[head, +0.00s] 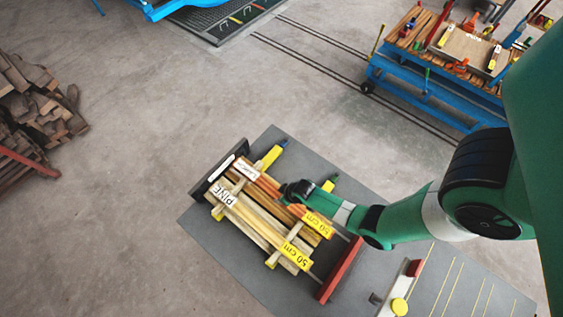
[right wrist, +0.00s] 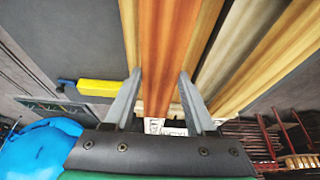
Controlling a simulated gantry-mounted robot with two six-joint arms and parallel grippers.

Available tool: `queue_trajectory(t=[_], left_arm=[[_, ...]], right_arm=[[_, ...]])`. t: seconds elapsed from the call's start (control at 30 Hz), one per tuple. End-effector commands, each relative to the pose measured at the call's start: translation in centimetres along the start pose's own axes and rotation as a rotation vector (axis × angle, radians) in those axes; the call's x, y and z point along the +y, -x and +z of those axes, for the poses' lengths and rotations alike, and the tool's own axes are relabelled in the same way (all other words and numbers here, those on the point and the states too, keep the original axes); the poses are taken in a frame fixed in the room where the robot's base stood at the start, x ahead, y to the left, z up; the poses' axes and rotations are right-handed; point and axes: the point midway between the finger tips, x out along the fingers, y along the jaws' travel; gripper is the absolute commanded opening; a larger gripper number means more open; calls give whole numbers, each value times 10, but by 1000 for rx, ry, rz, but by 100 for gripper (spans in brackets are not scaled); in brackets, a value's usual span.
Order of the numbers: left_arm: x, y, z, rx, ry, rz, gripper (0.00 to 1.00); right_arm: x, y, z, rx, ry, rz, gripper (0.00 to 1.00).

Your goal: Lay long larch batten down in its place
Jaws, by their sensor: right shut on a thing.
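A reddish-orange batten, which looks like the larch batten (right wrist: 165,45), runs between the fingers of my right gripper (right wrist: 160,88). The fingers sit along its two sides. In the head view my right gripper (head: 290,192) is low over the stack, where orange battens (head: 268,187) lie beside paler pine battens (head: 250,222). A "PINE" label (head: 222,195) and a second small label (head: 245,169) mark the rows. I cannot tell whether the held batten rests on the pieces below. My left gripper is not in view.
The stack lies on a grey mat (head: 205,238) between a dark end board (head: 220,168) and a red end board (head: 340,270). Yellow "50 cm" tags (head: 318,224) are at its near end. A blue cart (head: 430,92) and a scrap wood pile (head: 35,110) stand apart.

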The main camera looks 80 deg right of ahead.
Motion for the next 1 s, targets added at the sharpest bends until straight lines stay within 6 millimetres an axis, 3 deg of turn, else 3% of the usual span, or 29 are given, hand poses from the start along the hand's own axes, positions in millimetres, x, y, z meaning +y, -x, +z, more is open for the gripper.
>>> queue_trajectory(t=[0.23, 0.27, 0.4, 0.77, 0.87, 1.0], left_arm=[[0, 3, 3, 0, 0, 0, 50], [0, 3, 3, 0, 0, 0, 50], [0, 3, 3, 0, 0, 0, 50], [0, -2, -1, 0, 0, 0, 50], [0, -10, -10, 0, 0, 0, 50], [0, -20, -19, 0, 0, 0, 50]], right_arm=[[0, -4, 1, 2, 0, 0, 0], [0, -4, 2, 0, 0, 0, 61], [0, -4, 2, 0, 0, 0, 86], [0, 2, -1, 0, 0, 0, 86], [0, 16, -5, 0, 0, 0, 86], [0, 49, -4, 1, 0, 0, 86]])
